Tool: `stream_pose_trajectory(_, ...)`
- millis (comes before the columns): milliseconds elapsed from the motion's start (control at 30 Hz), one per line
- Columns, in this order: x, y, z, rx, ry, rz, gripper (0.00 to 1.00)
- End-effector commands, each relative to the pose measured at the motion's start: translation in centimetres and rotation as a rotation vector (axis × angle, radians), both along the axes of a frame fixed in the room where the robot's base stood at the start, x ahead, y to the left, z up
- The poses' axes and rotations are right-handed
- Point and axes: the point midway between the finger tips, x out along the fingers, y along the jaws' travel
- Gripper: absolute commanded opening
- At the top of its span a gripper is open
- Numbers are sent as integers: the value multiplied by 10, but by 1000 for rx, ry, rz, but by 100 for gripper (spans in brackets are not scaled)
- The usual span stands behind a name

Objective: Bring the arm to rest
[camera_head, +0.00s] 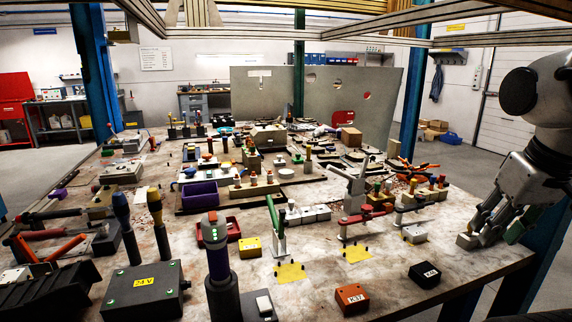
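My arm comes in from the right edge, white and grey with dark joints. My gripper (490,232) points down and to the left at the right edge of the workbench (450,270). Its grey fingers overlap in this view, and their gap does not show clearly. A small pale block-like shape (467,241) shows at the left finger's tip; I cannot tell whether it is part of the finger or a separate thing. A green shape shows behind the gripper's right side. I see no object clearly held.
A black block (424,274) and an orange block (351,298) lie at the front. A blue post (412,110) stands behind. Bare bench lies front right.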

Motion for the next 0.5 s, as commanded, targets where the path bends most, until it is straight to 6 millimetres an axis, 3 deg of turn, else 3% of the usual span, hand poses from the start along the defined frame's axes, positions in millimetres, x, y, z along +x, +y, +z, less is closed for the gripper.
stream_pose_trajectory(133,-3,-2,11,0,-51,-11,34)
stream_pose_trajectory(500,-3,-3,11,0,-50,-13,34)
